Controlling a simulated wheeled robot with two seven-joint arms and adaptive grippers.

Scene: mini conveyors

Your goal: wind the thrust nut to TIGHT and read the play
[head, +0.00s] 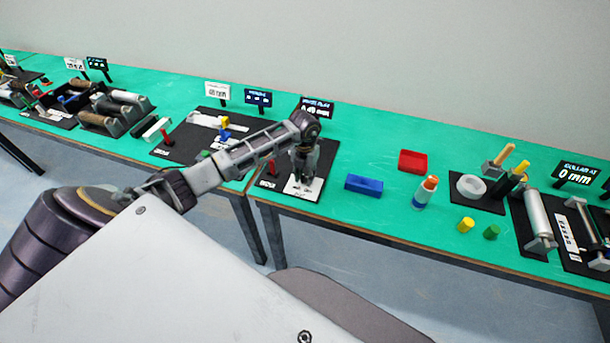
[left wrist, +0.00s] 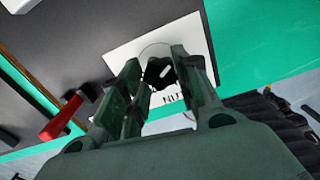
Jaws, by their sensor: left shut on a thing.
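My left gripper (head: 303,176) points down over the dark station board (head: 322,158) with the white plate (head: 303,189). In the left wrist view, the fingers of my left gripper (left wrist: 160,72) stand on either side of a dark round nut (left wrist: 157,76) with a white mark on top, and are shut on it. The white plate around it (left wrist: 125,52) carries lettering, of which "NUT" shows in part. In the head view the gripper hides the nut. The display sign (head: 318,103) behind is partly covered by my arm, and its reading is not legible. My right gripper is not in view.
A red handle (head: 273,168) stands left of the gripper, also seen in the left wrist view (left wrist: 62,118). A blue block (head: 364,185), red tray (head: 412,161) and glue-like bottle (head: 425,192) stand to the right. Green bench (head: 365,150) is clear behind the blue block.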

